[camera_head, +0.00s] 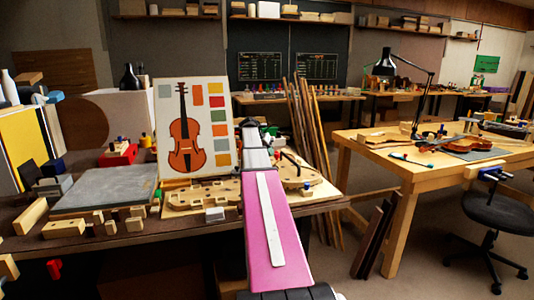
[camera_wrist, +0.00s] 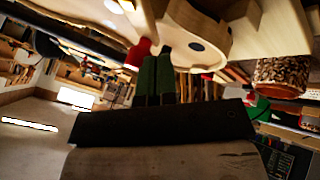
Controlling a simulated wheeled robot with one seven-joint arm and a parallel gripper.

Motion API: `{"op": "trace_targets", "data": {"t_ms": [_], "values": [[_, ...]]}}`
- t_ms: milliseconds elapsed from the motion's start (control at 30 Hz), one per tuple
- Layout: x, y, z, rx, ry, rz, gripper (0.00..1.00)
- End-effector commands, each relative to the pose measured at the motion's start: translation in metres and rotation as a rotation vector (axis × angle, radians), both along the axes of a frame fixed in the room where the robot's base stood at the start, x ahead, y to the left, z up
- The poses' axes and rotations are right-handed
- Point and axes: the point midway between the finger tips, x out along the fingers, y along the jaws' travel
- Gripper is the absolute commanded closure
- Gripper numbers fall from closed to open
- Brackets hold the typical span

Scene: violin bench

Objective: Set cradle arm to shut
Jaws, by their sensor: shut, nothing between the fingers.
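My pink arm reaches over the bench in the head view and hides part of the work there; its fingers cannot be made out in that view. In the wrist view, my gripper (camera_wrist: 157,50) shows as two dark green fingers side by side, shut with nothing held. A red piece (camera_wrist: 138,52) shows beside the fingertips; I cannot tell if they touch. A pale wooden body with a dark round spot (camera_wrist: 196,45) lies just beyond. In the head view, a pale wooden plate with a dark rod (camera_head: 297,168) lies right of my arm. I cannot clearly identify the cradle arm.
A violin picture board (camera_head: 194,130) stands behind a wooden mould (camera_head: 203,194) on the bench. A grey slab (camera_head: 105,190) and several wooden blocks (camera_head: 64,229) lie at left. Long wooden strips (camera_head: 316,150) lean behind. A second table (camera_head: 440,172) and a stool (camera_head: 495,208) stand at right.

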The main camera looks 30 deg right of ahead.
Motion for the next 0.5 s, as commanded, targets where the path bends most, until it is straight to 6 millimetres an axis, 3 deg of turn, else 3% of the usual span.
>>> {"op": "trace_targets", "data": {"t_ms": [500], "values": [[-0.012,-0.012,0.0,-0.002,0.002,-0.001,1.0]]}}
